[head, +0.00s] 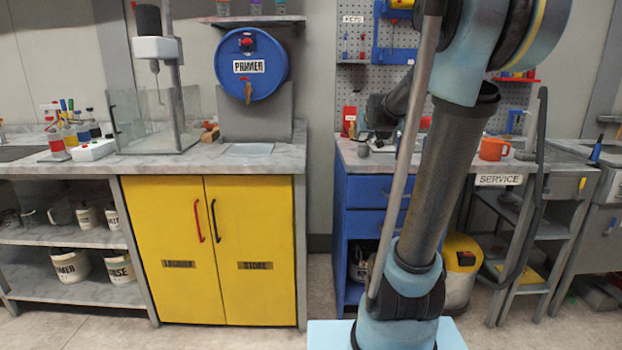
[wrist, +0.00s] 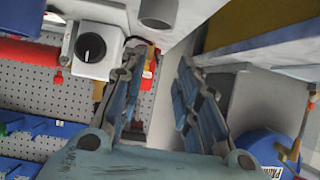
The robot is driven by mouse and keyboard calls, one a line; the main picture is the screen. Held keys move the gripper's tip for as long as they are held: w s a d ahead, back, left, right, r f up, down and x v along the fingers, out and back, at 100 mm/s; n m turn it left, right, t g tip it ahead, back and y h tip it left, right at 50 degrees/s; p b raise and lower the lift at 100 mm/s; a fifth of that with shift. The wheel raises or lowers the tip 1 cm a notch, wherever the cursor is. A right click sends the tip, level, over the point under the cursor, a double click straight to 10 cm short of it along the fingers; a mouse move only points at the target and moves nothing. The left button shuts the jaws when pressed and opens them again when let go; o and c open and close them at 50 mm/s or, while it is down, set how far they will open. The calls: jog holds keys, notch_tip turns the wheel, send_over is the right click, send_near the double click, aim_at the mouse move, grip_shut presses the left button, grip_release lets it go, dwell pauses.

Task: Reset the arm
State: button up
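My arm rises in the right half of the head view, with a thick dark tube between light blue joints. Its upper part leaves the top of the picture. I cannot make out my gripper in the head view. In the wrist view my gripper (wrist: 160,66) shows its two blue-grey fingers spread apart, with a gap between them. Nothing is held between the fingers. Behind them are a grey wall and part of a pegboard (wrist: 45,88).
A blue drum marked PRIMER (head: 250,62) stands over the left bench, above a yellow cabinet (head: 222,285). An orange mug (head: 494,149) stands on the right bench. In the wrist view, a white box with a black knob (wrist: 92,48) is beside the left finger.

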jog(key=s+f+g, duration=0.3)
jog(key=s+f, duration=0.5)
jog(key=s, duration=0.5)
jog(key=s+f+g, duration=0.3)
jog(key=s+f, duration=0.5)
jog(key=s, duration=0.6)
jog(key=s+f+g, duration=0.4)
jog(key=s+f, duration=0.5)
jog(key=s, duration=0.4)
jog(key=shift+s+a, duration=0.2)
jog(key=shift+a, duration=0.1)
